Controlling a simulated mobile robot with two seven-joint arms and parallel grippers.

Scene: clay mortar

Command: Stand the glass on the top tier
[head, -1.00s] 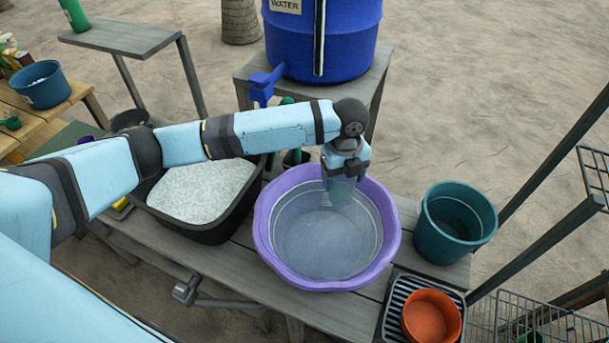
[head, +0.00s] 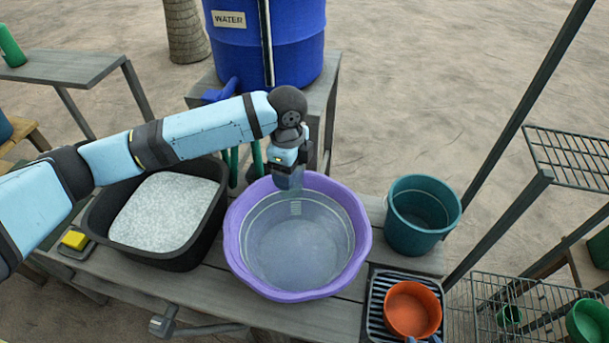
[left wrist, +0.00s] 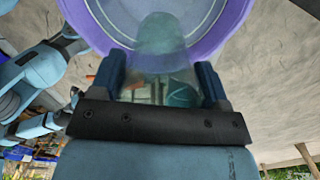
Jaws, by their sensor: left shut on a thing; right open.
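My left gripper (head: 288,160) points down over the far rim of the purple basin (head: 238,262), shut on a clear glass (head: 290,180). The left wrist view shows the glass (left wrist: 160,62) between both fingers of the left gripper (left wrist: 163,85), with the basin (left wrist: 238,22) behind it. A wire shelf rack stands at the right, with an upper tier (head: 572,153) and a lower tier (head: 480,300). Its posts run out of view above. My right gripper (head: 424,339) only just shows at the bottom edge, by the orange bowl; its tips are open.
The orange bowl (head: 411,309) sits on a dark slatted rack (head: 376,318). A teal bucket (head: 421,240) stands between basin and shelf rack. A black tub (head: 205,240) of white material and a blue water barrel (head: 305,45) are nearby. The upper tier's visible part looks bare; green vessels (head: 590,322) are lower right.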

